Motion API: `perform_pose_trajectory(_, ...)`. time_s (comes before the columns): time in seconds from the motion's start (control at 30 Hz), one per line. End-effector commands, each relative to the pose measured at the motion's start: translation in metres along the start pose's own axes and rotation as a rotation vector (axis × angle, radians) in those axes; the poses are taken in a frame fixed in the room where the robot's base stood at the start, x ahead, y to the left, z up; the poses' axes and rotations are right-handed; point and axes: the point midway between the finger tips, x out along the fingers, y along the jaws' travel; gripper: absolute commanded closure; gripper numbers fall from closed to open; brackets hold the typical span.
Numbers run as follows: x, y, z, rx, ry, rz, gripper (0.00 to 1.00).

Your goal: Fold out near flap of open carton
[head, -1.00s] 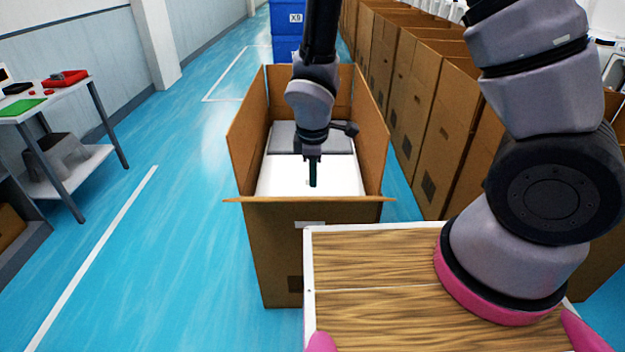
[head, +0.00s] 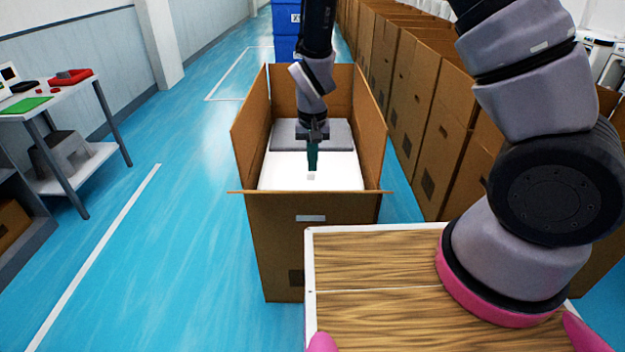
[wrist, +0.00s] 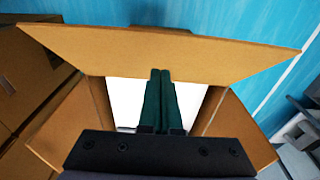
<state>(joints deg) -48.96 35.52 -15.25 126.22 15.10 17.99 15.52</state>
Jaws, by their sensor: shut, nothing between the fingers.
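The open brown carton (head: 312,240) stands on the blue floor in front of me, its side and far flaps upright. Its near flap (head: 345,192) shows in the head view as a thin, nearly edge-on strip, wider than the carton. In the wrist view the near flap (wrist: 105,48) is a broad panel across the top, beyond my fingertips. My gripper (head: 312,170) is shut and empty, pointing down over the carton's white contents (head: 340,172), on the inner side of the near flap. In the wrist view its dark green fingers (wrist: 160,72) are together; contact with the flap cannot be told.
A row of brown cartons (head: 420,100) runs along the right. Blue crates (head: 286,18) stand at the back. A white table (head: 45,112) stands at the left. The floor left of the carton is free. A wood-patterned top (head: 375,260) lies in front, right of centre.

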Motion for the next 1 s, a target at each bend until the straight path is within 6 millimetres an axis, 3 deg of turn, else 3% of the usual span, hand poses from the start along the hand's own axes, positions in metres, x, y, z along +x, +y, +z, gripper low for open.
perform_pose_trajectory(0.03,0.011,0.001,0.001,0.002,-0.004,0.003,1.0)
perform_pose_trajectory(0.3,0.034,0.0,0.025,-0.001,-0.001,0.0,1.0)
perform_pose_trajectory(0.73,0.037,0.0,0.029,-0.002,0.0,0.0,1.0)
perform_pose_trajectory(1.0,0.048,0.0,0.042,-0.002,0.001,-0.001,1.0)
